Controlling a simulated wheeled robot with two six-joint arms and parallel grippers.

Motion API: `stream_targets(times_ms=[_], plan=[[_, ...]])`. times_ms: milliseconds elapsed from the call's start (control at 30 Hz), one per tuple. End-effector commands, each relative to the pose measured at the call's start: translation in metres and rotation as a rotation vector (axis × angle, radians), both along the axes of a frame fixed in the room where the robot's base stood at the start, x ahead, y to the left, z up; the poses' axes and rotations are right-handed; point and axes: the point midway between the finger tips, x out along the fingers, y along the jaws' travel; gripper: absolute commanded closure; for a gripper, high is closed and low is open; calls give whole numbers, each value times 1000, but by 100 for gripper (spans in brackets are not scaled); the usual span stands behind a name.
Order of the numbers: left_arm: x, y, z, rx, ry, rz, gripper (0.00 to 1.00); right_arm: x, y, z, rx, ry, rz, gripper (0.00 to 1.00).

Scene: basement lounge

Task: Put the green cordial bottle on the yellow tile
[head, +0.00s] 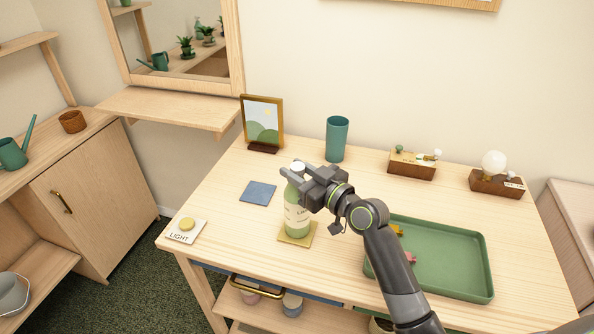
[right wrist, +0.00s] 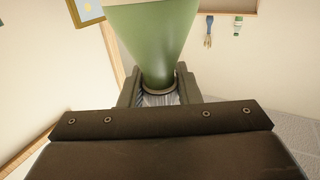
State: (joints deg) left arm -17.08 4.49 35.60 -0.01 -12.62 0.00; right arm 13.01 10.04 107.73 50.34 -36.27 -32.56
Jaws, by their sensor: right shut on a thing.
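The green cordial bottle (head: 295,217), with a pale label and a white cap, is upright over the yellow tile (head: 307,240) on the wooden table. Its base overlaps the middle of the tile; I cannot tell whether it rests on it or hangs just above. My right gripper (head: 296,184) is shut on the bottle's upper part, below the cap. In the right wrist view the bottle's green body (right wrist: 155,35) narrows to a neck between the fingers (right wrist: 160,90). My left gripper is not in view.
A blue tile (head: 258,192) lies left of the bottle, a LIGHT button plate (head: 185,231) at the left corner. A green tray (head: 455,268) with small items lies right, under my arm. A picture frame (head: 262,120), teal cup (head: 337,139) and two wooden blocks stand at the back.

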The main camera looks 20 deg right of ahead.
Motion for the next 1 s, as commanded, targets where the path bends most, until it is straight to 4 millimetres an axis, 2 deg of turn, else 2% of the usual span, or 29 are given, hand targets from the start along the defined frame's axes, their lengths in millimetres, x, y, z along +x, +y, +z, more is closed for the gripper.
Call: stream_targets(times_ms=[33, 67, 200, 600, 767, 1000], plan=[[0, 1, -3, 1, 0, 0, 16, 0, 0, -1, 2, -5, 0, 100], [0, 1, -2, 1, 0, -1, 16, 0, 0, -2, 0, 0, 0, 68], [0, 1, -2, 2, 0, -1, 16, 0, 0, -1, 0, 0, 0, 49], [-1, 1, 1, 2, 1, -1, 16, -2, -1, 1, -1, 0, -1, 48], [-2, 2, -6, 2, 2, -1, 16, -23, -14, -2, -5, 1, -2, 48], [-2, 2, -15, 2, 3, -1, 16, -69, -39, -2, -7, 0, -1, 48]])
